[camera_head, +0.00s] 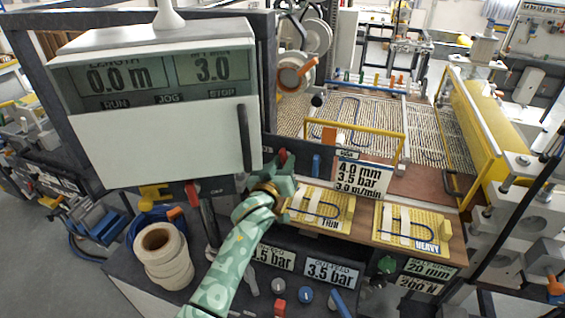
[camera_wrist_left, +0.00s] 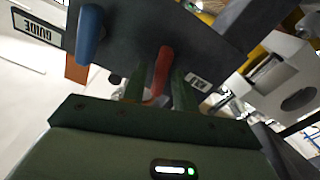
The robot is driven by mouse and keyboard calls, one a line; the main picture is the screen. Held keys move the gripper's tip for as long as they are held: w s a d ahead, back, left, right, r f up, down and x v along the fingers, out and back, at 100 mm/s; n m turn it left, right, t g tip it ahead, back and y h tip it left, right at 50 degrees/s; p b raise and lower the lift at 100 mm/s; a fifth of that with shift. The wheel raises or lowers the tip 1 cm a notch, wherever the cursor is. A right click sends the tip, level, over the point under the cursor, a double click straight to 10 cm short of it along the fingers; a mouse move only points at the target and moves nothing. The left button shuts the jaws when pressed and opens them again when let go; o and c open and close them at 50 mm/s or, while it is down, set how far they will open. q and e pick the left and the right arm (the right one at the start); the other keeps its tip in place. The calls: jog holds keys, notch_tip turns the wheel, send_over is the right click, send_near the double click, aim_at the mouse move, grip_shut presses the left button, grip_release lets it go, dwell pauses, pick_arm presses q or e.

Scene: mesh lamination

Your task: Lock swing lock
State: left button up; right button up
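A red lever (camera_head: 283,156), which may be the swing lock, stands on the dark panel to the right of the white display box. My left gripper (camera_head: 279,176) is right at this lever, its arm reaching up from the bottom. In the left wrist view the red lever (camera_wrist_left: 161,70) lies between my two green fingers (camera_wrist_left: 158,90). The fingers stand apart, with gaps showing beside the lever. A blue lever (camera_head: 316,165) is just to the right; it shows at the upper left of the wrist view (camera_wrist_left: 89,33). My right gripper is not in view.
The white display box (camera_head: 170,140) has a dark vertical handle close to my left gripper. A yellow rail frame (camera_head: 355,129) and a settings sign (camera_head: 362,178) are to the right. Yellow sample boards (camera_head: 412,250) lie nearer. Rolls of tape (camera_head: 165,255) stand at lower left.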

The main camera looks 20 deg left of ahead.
pick_arm(q)
grip_shut()
jog(key=shift+r+m+p, duration=0.1)
jog(key=shift+m+p, duration=0.6)
jog(key=shift+m, duration=1.1)
jog(key=shift+o, duration=1.4)
grip_release()
jog(key=shift+w+f, duration=0.1)
jog(key=shift+f, duration=0.1)
jog(key=s, duration=1.6)
jog(key=shift+s+a, duration=0.2)
jog(key=shift+a, duration=0.05)
